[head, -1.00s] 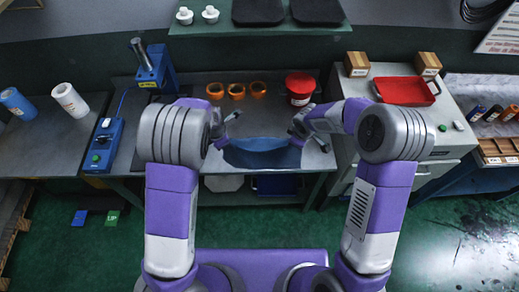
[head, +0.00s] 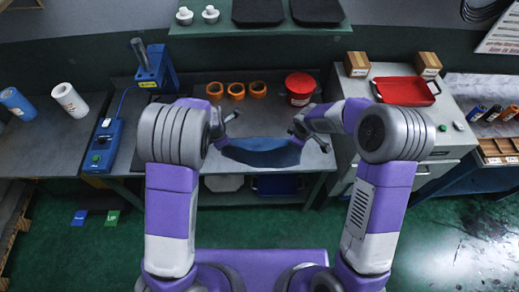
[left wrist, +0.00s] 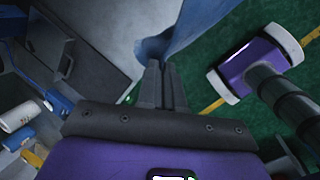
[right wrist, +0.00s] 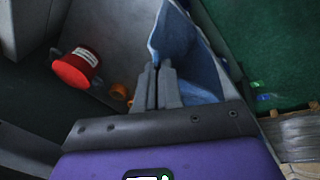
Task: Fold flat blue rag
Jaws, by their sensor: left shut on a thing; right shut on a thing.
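The blue rag (head: 262,152) hangs between my two grippers at the front edge of the grey bench in the head view, sagging in the middle. My left gripper (head: 226,140) is shut on its left end; in the left wrist view the rag (left wrist: 172,40) rises from the closed fingertips (left wrist: 160,66). My right gripper (head: 297,138) is shut on its right end; in the right wrist view the rag (right wrist: 185,50) spreads from the closed fingertips (right wrist: 157,68). Whether the rag's lower part touches the bench is unclear.
A blue press (head: 155,68) stands at the left. A red tray (head: 406,91) lies on the cabinet at the right. The bench between rings and rag is clear.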

